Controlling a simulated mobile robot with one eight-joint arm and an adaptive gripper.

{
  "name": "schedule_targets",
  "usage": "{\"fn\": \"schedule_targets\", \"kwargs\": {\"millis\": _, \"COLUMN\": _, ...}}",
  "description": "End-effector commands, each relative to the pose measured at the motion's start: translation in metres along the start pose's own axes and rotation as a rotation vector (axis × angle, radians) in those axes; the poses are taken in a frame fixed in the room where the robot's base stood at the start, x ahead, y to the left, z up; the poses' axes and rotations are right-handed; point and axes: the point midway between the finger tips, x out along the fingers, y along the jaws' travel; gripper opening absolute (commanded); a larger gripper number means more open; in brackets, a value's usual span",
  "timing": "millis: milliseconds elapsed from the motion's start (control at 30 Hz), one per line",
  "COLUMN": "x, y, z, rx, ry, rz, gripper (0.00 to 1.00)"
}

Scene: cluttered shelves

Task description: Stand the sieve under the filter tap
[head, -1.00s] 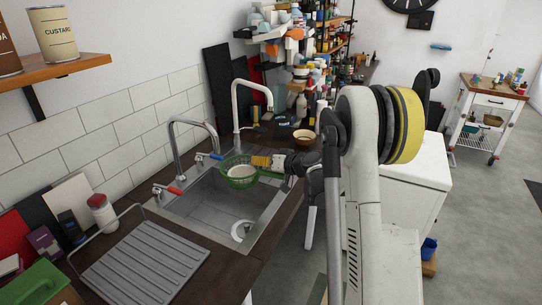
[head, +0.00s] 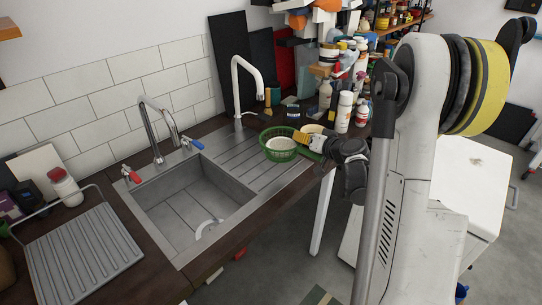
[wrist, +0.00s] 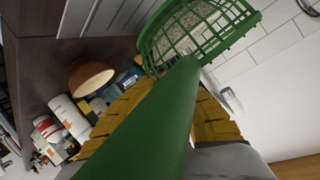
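The sieve (head: 281,149) is a green mesh basket with a pale inside and a green handle. My gripper (head: 318,143) is shut on its handle (wrist: 147,125), with a yellow finger on each side in the wrist view. The basket appears over the right end of the ribbed drainer; its height above it is hard to judge. A white tap (head: 236,88) stands behind, left of the sieve, its spout apart from it. A chrome tap (head: 151,128) with red and blue levers stands by the sink. Which is the filter tap is not marked.
The sink basin (head: 190,201) lies left of the drainer (head: 235,160). Several bottles and jars, including a white can (head: 344,111), crowd the counter behind my gripper. A brown bowl (wrist: 91,77) is close by. A grey ribbed rack (head: 83,250) stands at left.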

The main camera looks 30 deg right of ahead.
Motion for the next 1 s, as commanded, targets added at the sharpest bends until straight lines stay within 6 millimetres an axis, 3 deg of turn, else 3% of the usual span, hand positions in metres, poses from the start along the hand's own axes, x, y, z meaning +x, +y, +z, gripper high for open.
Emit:
{"fn": "schedule_targets", "kwargs": {"millis": 500, "x": 0.118, "y": 0.006, "z": 0.031, "rx": 0.001, "ry": 0.000, "rz": -0.002, "gripper": 0.00}}
{"fn": "schedule_targets", "kwargs": {"millis": 733, "x": 0.132, "y": 0.009, "z": 0.036, "rx": 0.001, "ry": 0.001, "rz": 0.001, "gripper": 0.00}}
{"fn": "schedule_targets", "kwargs": {"millis": 1000, "x": 0.143, "y": 0.026, "z": 0.066, "rx": 0.001, "ry": 0.001, "rz": 0.000, "gripper": 0.00}}
